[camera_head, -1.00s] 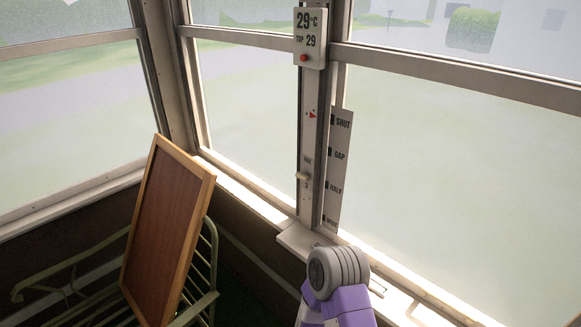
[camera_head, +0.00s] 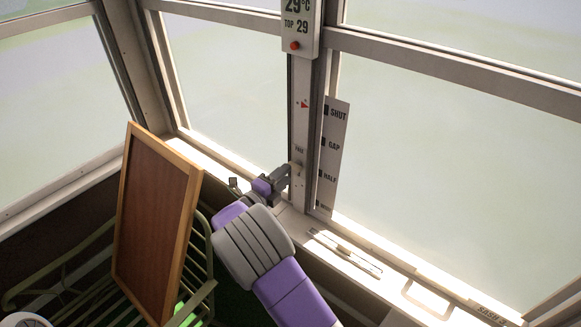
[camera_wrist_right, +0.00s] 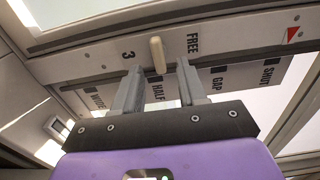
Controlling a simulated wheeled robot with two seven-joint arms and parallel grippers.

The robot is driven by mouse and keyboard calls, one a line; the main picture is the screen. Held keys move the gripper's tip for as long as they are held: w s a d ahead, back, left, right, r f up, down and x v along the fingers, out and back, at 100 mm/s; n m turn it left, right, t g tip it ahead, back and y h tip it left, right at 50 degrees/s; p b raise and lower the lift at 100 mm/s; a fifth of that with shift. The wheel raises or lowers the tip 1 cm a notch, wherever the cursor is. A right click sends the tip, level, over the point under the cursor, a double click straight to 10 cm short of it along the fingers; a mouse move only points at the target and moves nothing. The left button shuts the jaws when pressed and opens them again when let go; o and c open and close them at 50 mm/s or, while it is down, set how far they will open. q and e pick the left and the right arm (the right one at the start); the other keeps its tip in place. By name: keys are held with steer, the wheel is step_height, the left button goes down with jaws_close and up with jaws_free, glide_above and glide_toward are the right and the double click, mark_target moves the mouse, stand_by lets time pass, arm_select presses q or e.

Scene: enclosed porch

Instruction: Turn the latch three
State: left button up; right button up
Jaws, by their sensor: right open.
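The latch is a small cream handle (camera_wrist_right: 157,54) on the window post, between the marks 3 and FREE in the right wrist view. In the head view the latch (camera_head: 297,167) is small, low on the post and partly hidden by my gripper. My right gripper (camera_head: 286,174) reaches the post from the left. In the right wrist view my right gripper (camera_wrist_right: 158,78) is open, its fingers on either side of the latch's lower end. I cannot tell whether a finger touches it. My left gripper is not in view.
A label strip (camera_head: 334,150) reading SHUT, GAP and HALF runs beside the post. A temperature display (camera_head: 299,28) hangs above. A brown framed board (camera_head: 155,230) leans on a green metal seat (camera_head: 60,265) at left. The sill (camera_head: 375,275) carries a metal bar (camera_head: 345,252).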

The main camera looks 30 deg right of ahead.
mark_target(295, 166)
steer(key=shift+x, duration=2.2)
jaws_close()
